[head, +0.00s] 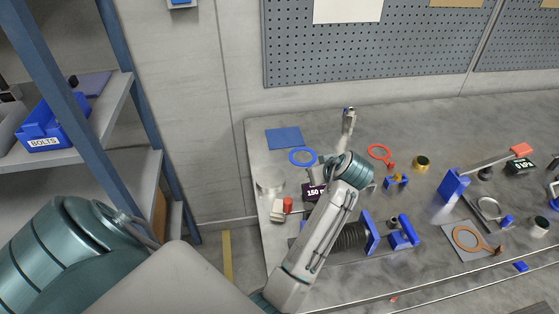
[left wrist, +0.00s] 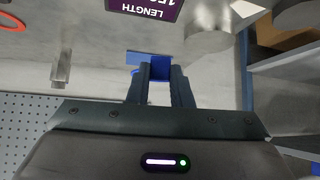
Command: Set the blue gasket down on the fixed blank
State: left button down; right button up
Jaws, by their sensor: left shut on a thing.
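The blue gasket (head: 302,149) is a flat ring in the head view, near the back left of the bench. My left gripper (head: 322,160) is at the ring's right side, partly hidden by its own wrist. In the left wrist view the left gripper (left wrist: 158,70) is shut on a blue piece (left wrist: 160,68) between its fingers, which fits the gasket's tab. The ring seems to lie level, but its height above the bench is unclear. A round silver disc (head: 270,182) stands to the ring's lower left; I cannot tell whether this is the fixed blank. My right gripper is out of view.
A blue square (head: 284,138) lies behind the ring. A dark length display (head: 314,191) is in front. A silver post (head: 349,120) and a red ring (head: 380,152) are to the right. Bellows (head: 350,236) and an orange ring (head: 467,238) are nearer the front.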

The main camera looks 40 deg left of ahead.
pick_arm(q)
jog(key=a+r+n+g+y+p, duration=0.1)
jog(key=a+r+n+g+p, duration=0.1)
jog(key=a+n+g, duration=0.5)
jog(key=shift+n+t, duration=0.3)
jog(key=shift+n, duration=0.2)
jog(key=f, duration=0.6)
jog(key=d+f, duration=0.1)
jog(key=f, duration=0.1)
jog(key=shift+s+f+b, duration=0.3)
jog(key=shift+s+f, duration=0.1)
jog(key=shift+f, duration=0.4)
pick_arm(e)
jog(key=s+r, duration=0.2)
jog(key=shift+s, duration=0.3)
pick_arm(q)
jog(key=c, duration=1.3)
grip_release()
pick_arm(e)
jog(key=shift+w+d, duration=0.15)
